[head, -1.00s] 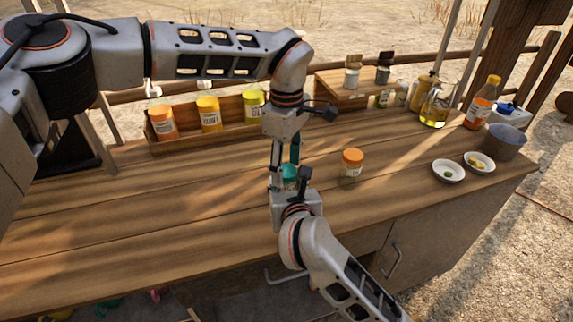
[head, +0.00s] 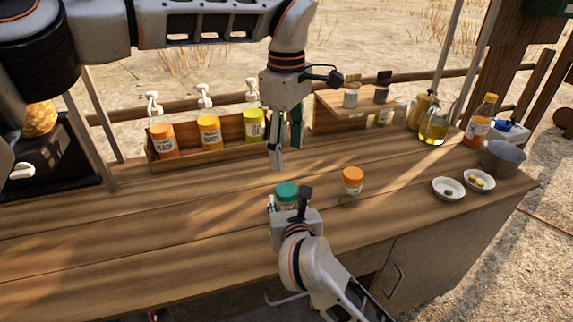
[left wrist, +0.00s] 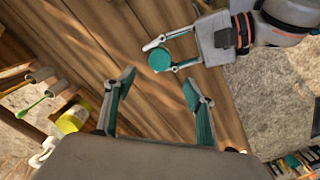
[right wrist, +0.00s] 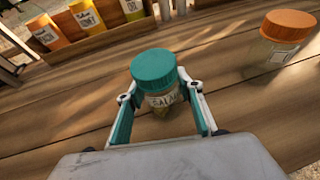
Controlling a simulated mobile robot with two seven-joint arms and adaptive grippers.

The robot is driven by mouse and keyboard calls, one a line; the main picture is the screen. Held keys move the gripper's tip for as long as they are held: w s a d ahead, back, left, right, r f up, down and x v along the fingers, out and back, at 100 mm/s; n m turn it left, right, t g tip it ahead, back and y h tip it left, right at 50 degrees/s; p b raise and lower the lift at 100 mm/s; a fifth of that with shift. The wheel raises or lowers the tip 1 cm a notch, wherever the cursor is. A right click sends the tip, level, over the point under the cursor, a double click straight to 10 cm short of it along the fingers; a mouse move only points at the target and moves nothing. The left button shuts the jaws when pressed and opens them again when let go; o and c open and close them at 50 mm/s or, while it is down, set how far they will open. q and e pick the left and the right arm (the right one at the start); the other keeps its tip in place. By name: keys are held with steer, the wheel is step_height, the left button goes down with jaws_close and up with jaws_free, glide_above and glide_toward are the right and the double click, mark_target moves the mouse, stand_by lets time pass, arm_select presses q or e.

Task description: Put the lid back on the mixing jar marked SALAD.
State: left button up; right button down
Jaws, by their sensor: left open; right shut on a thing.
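The mixing jar marked SALAD (right wrist: 163,101) stands on the wooden counter between the fingers of my right gripper (right wrist: 163,108), which is shut on it. Its teal lid (right wrist: 154,68) sits on top of the jar and looks level. The lid also shows in the head view (head: 287,194) and from above in the left wrist view (left wrist: 159,59). How tightly it is screwed on cannot be told. My left gripper (head: 285,157) is open and empty, pointing down above and behind the jar, apart from the lid.
An orange-lidded jar (head: 352,181) stands just right of the SALAD jar. A wooden rack (head: 184,151) of several labelled jars is behind. Two white bowls (head: 449,189), a grey pot (head: 505,157) and bottles (head: 479,122) are at the right. The counter's left is clear.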

arm_select(q)
steer(key=shift+r, duration=0.8)
arm_select(e)
steer(key=c, duration=1.3)
jaws_free()
steer(key=shift+o, duration=0.2)
steer(key=v, duration=1.2)
steer(key=shift+f, duration=0.1)
steer(key=shift+s, duration=0.1)
